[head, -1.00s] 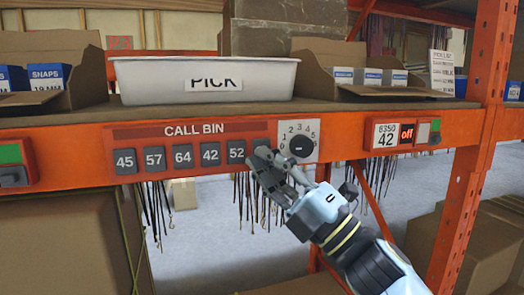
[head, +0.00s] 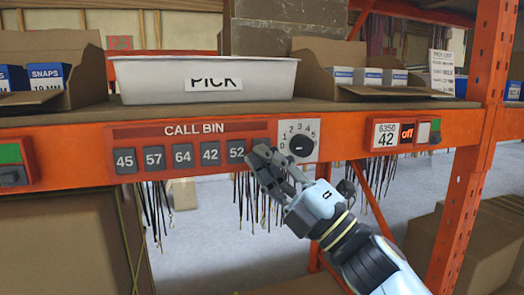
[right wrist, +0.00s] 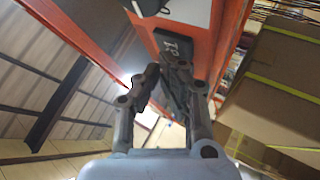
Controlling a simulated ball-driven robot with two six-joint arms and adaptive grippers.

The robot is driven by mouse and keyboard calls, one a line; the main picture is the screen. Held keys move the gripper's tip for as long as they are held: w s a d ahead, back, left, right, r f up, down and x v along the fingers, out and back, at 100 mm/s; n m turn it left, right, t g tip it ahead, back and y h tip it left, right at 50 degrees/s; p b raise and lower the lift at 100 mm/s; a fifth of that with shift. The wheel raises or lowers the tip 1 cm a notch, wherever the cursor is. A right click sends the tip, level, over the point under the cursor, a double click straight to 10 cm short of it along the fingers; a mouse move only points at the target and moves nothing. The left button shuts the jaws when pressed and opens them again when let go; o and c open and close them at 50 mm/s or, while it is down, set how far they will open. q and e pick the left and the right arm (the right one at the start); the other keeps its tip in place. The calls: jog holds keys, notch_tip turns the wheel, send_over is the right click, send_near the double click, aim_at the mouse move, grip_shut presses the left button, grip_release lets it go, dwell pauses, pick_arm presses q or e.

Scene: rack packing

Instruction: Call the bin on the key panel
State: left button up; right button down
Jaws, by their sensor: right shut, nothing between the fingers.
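The key panel (head: 205,130), headed CALL BIN, is on the orange shelf beam. Its dark keys read 45 (head: 125,161), 57 (head: 154,158), 64 (head: 182,155), 42 (head: 210,153) and 52 (head: 235,150). My right gripper (head: 262,157) is shut and empty. Its tips are at the right edge of key 52, below and left of the dial; I cannot tell whether they touch. In the right wrist view a dark numbered key (right wrist: 177,46) shows just beyond the closed fingers (right wrist: 166,72). My left gripper is not in view.
A grey-white dial plate (head: 300,128) with a black knob (head: 302,146) sits right of the keys. A small display (head: 386,135) reads 6350, 42 and off. A white PICK bin (head: 140,80) stands on the shelf between cardboard boxes. Dark cords hang below the beam.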

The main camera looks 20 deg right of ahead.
jog(key=shift+w, duration=0.4)
dwell(0.7)
dwell(0.3)
jog(key=shift+s, duration=0.85)
jog(key=shift+s+d+p, duration=0.1)
jog(key=shift+s+p, duration=0.55)
jog(key=shift+s, duration=1.85)
